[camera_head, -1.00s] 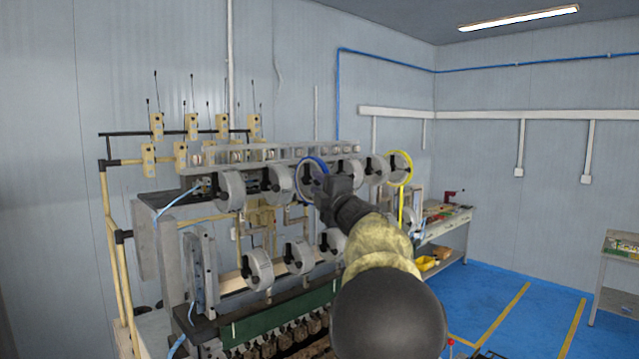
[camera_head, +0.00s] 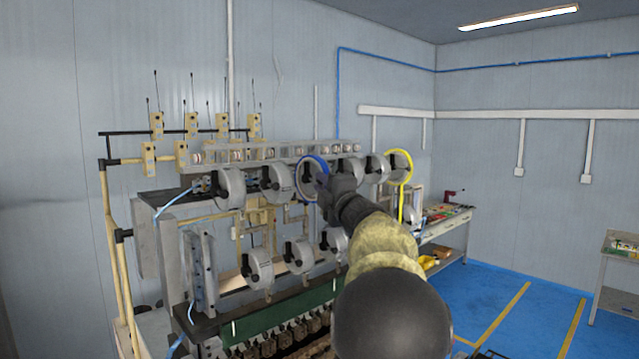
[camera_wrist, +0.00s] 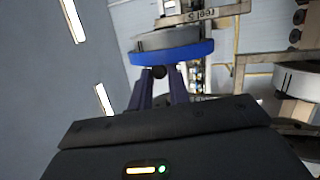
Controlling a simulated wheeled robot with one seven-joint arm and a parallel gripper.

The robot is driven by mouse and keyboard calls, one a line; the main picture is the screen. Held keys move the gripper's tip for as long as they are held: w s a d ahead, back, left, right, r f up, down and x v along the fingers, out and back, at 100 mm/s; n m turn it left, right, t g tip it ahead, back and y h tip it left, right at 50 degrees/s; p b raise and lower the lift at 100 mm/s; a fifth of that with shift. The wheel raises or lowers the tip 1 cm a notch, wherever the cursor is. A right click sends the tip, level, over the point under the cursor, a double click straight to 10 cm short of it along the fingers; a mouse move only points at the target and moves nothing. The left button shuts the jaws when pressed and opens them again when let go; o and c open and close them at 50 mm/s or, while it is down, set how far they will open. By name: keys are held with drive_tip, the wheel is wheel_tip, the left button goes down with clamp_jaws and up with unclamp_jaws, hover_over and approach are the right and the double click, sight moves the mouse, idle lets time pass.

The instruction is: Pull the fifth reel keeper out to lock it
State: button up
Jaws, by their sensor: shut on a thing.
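The blue-rimmed reel (camera_head: 301,178) is in the upper row of the coil winder. In the wrist view the blue rim (camera_wrist: 172,53) is straight ahead, below a plate (camera_wrist: 203,15) whose marking seems to include a 5. My gripper (camera_wrist: 160,82) points at the reel's face, with its two fingers on either side of a small dark knob, the keeper (camera_wrist: 160,72). My gripper is shut on the keeper. In the head view my gripper (camera_head: 324,190) covers the lower right of the blue reel. How far out the keeper sits is hard to tell.
Grey reels (camera_head: 277,185) stand to the left of the blue one, and a yellow-rimmed reel (camera_head: 409,163) is at the right end. A lower row of reels (camera_head: 258,268) hangs below. A workbench (camera_head: 446,231) stands behind at right. The blue floor (camera_head: 500,290) is clear.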

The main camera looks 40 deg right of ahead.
drive_tip(key=shift+s, duration=0.6)
drive_tip(key=shift+d, duration=0.1)
drive_tip(key=o, duration=0.5)
drive_tip(key=shift+o, duration=0.2)
drive_tip(key=shift+s, duration=0.1)
drive_tip(key=r+b+v, duration=0.1)
drive_tip(key=b+v, duration=0.2)
drive_tip(key=v, duration=0.4)
drive_tip(key=shift+s+a+r, duration=0.2)
drive_tip(key=shift+r, duration=0.1)
idle(0.6)
